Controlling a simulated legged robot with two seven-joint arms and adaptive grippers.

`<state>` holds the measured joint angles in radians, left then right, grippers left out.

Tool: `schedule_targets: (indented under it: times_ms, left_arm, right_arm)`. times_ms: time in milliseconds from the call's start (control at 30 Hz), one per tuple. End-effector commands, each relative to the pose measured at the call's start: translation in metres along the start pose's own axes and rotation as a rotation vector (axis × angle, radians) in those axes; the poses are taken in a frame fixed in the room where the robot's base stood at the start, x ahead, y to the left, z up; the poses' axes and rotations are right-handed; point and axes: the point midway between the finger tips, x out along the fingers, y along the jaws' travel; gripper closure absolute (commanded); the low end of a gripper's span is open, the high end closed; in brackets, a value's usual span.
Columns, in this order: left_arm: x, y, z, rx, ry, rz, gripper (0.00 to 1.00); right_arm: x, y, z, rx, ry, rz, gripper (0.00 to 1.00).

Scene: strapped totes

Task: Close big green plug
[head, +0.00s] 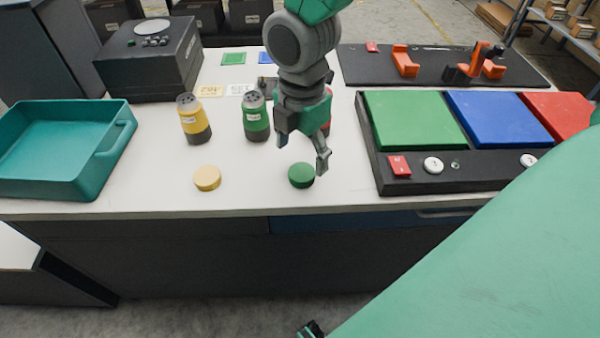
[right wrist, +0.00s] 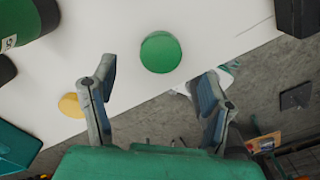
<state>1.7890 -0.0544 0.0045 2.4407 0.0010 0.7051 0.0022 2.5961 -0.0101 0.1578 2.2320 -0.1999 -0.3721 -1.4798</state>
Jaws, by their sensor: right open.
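A round green cap (head: 301,175) lies flat on the white table near its front edge. It also shows in the right wrist view (right wrist: 160,52), ahead of the fingers and in the gap between them. A green bottle-like container (head: 256,117) with a dark base and holes in its top stands upright behind and left of the cap. My right gripper (head: 303,152) is open and empty, pointing down just above and behind the green cap. Its spread fingers also show in the right wrist view (right wrist: 154,85). My left gripper is not seen.
A yellow container (head: 194,119) and yellow cap (head: 207,178) stand to the left. A red item is partly hidden behind my gripper. A teal tray (head: 110,165) is at far left. A black panel with coloured plates (head: 415,120) is on the right.

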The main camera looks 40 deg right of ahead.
Motion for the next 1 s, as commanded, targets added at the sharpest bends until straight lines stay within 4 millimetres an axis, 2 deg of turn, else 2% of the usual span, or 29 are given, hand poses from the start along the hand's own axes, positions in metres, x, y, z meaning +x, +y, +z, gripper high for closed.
schedule_targets:
  times_ms: [233, 500, 600, 967, 1000]
  left_arm:
    - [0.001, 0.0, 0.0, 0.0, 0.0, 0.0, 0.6]
    - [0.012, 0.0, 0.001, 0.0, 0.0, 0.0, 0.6]
    - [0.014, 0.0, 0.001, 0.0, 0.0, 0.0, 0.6]
    - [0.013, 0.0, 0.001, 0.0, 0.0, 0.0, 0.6]
    - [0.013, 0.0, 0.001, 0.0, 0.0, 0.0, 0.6]
  right_arm:
    - [0.002, 0.0, -0.001, 0.0, -0.002, -0.001, 0.31]
    - [0.042, 0.0, -0.001, 0.001, -0.002, -0.004, 0.31]
    - [0.05, 0.0, -0.001, 0.0, -0.002, -0.003, 0.31]
    - [0.051, 0.0, -0.001, 0.0, -0.001, 0.0, 0.31]
    - [0.051, 0.0, -0.001, 0.0, -0.001, 0.0, 0.38]
